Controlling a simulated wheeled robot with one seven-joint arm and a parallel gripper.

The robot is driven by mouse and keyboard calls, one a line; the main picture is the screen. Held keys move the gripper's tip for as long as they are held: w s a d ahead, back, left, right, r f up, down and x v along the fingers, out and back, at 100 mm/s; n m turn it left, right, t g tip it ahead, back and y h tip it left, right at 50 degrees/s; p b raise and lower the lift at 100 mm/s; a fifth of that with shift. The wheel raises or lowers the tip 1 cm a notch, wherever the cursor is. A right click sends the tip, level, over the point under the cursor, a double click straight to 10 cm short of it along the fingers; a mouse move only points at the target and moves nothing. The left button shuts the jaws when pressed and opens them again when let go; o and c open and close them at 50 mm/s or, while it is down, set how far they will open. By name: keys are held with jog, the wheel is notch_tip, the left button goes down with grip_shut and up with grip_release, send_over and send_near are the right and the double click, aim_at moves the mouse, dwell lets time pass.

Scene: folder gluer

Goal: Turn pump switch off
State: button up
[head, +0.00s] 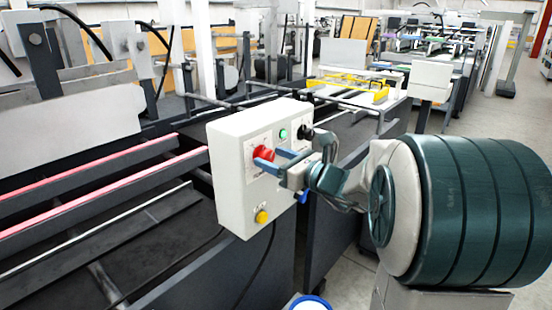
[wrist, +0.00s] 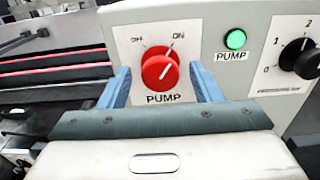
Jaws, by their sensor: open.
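The red pump knob (head: 262,153) is on the front of a white control box (head: 232,185). In the wrist view the red knob (wrist: 160,71) sits above the label PUMP, with OFF at its upper left and ON at its upper right. Its white mark appears to point toward ON. A green PUMP lamp (wrist: 235,39) beside it looks lit. My gripper (head: 273,160) is at the box face with its blue fingers open. In the wrist view its fingers (wrist: 160,69) stand left and right of the knob, with a gap on each side.
A black selector knob (wrist: 309,64) with a numbered scale is right of the lamp. A yellow button (head: 262,217) is low on the box. Dark machine frame and red-edged rails (head: 100,190) lie to the left. Open floor shows at the right.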

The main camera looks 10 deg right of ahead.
jog(key=c, duration=1)
jog(key=shift+o, duration=0.2)
jog(key=shift+f+n+b, duration=0.15)
jog(key=shift+n+b, duration=0.15)
jog(key=shift+b, duration=0.25)
jog(key=n+b, duration=0.1)
jog(key=b, duration=0.2)
jog(key=shift+f+n, duration=0.2)
jog(key=shift+n, duration=0.1)
jog(key=n+b, duration=0.6)
jog(key=b, duration=0.3)
jog(key=n+b, duration=0.5)
jog(key=b, duration=0.4)
jog(key=shift+s+a+r+n, duration=0.1)
jog(key=shift+a+n, duration=0.05)
jog(key=shift+n, duration=0.25)
jog(key=shift+r, duration=0.1)
